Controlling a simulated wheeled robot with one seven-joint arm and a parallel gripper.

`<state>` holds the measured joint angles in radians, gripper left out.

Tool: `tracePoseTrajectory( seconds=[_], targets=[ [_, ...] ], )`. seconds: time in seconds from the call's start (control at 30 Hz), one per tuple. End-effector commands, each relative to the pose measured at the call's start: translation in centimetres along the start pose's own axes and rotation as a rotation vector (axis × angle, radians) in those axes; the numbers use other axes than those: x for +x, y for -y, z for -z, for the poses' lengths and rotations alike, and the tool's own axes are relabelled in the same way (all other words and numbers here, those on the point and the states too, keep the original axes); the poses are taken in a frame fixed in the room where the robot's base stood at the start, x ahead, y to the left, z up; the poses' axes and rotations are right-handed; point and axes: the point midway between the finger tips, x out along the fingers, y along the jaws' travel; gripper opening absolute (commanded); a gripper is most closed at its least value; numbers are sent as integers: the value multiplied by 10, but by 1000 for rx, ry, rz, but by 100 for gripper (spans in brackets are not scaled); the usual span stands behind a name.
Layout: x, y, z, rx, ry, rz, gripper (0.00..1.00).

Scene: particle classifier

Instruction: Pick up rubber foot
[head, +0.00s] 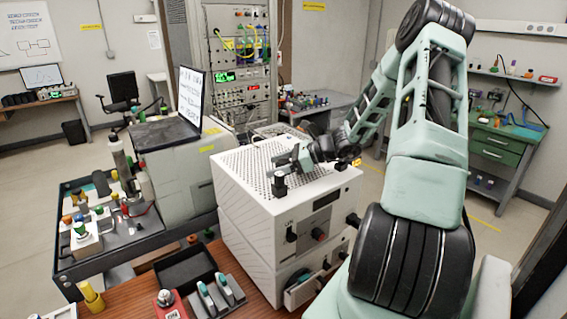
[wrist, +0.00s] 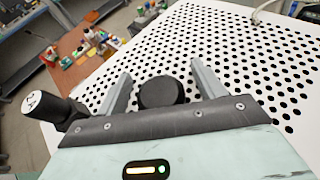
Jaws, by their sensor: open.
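The rubber foot (wrist: 162,92), a short black round piece, sits on the white perforated top of a boxy instrument (wrist: 225,40). In the wrist view it lies between the two grey fingers of my gripper (wrist: 161,77), with its lower edge hidden behind the gripper body. The fingers are apart, and a gap shows on both sides of the foot. In the head view my gripper (head: 291,160) is low over the instrument's top (head: 245,165). A small dark piece (head: 279,184) shows there at the fingers; I cannot tell if it is the foot.
A black cylinder with a white marked end (wrist: 50,108) is left of my gripper in the wrist view. A laptop (head: 189,98) on a grey machine stands left of the instrument. A black tray (head: 185,268) and small tools lie on the brown table in front.

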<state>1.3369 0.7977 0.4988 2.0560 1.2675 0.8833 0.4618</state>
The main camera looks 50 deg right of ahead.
Motion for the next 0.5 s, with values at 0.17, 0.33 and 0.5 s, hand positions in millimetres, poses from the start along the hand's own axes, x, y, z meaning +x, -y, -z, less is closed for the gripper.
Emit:
tracePoseTrajectory(
  seconds=[0.17, 0.33, 0.5],
  targets=[
    [1, 0, 1, 0, -1, 1, 69],
    [1, 0, 1, 0, -1, 1, 35],
    [1, 0, 1, 0, 0, 1, 20]
  ],
)
